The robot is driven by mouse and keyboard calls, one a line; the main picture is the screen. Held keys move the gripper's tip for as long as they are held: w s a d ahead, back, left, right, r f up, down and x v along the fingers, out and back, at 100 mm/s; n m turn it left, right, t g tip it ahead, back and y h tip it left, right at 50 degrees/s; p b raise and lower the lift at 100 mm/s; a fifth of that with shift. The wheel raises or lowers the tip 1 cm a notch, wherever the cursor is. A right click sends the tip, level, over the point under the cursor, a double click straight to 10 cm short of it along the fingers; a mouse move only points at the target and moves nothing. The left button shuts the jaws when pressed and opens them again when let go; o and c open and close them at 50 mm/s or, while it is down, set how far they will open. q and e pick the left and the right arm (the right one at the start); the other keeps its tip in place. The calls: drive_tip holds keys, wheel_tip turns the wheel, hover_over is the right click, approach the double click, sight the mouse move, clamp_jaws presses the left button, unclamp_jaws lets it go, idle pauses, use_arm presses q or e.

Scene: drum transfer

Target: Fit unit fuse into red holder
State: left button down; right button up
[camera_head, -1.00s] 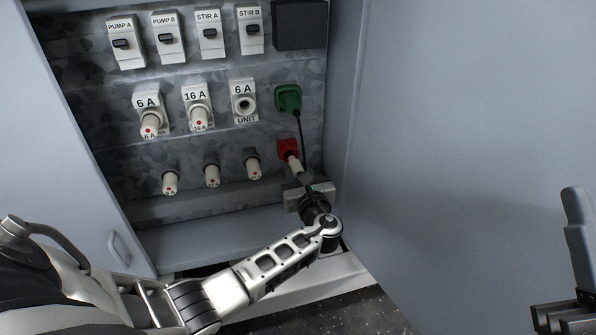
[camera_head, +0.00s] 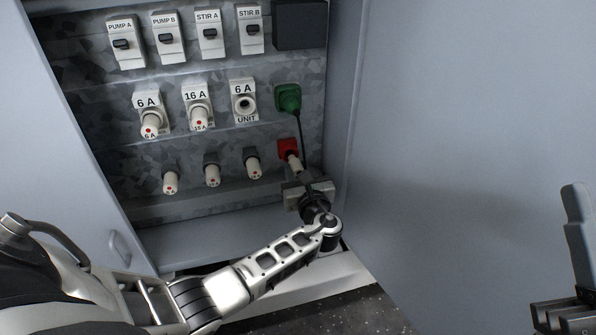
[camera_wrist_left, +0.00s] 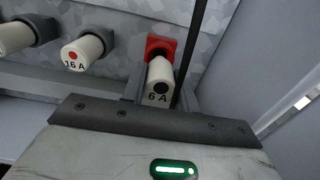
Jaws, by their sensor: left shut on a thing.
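The unit fuse (camera_wrist_left: 159,82) is a white cap with a black dot and "6 A" on its end. In the head view this fuse (camera_head: 293,161) is at the front of the red holder (camera_head: 288,147), low at the right of the panel. In the left wrist view its far end meets the red holder (camera_wrist_left: 160,47); how deep it sits cannot be told. My left gripper (camera_head: 298,172) is shut on the fuse, with a finger on each side in the wrist view. The 6 A UNIT socket (camera_head: 243,104) is empty. My right gripper (camera_head: 578,250) shows partly at the right edge.
A green holder (camera_head: 288,98) sits above the red one, and a dark rod or cable runs down from it close to my left gripper. Other fuses (camera_head: 212,175) stand to the left. The cabinet side wall (camera_head: 345,100) is close on the right.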

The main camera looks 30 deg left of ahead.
sight(294, 164)
use_arm(q)
drive_tip(key=shift+b+x, duration=0.45)
drive_tip(key=shift+x, duration=1.1)
use_arm(e)
drive_tip(key=shift+f, duration=0.45)
use_arm(q)
drive_tip(key=c, duration=1)
unclamp_jaws()
drive_tip(key=p+v, duration=0.3)
drive_tip(key=v, duration=0.4)
drive_tip(key=shift+d, duration=0.15)
use_arm(e)
wheel_tip(294, 164, down, 7)
drive_tip(key=w+m+g+h, duration=0.1)
drive_tip(key=m+h, duration=0.5)
drive_tip(key=m, duration=0.1)
drive_tip(key=shift+w+r+m, duration=0.15)
drive_tip(key=shift+w+m, duration=0.2)
drive_tip(key=shift+m, duration=0.05)
use_arm(q)
drive_tip(key=shift+s, duration=0.15)
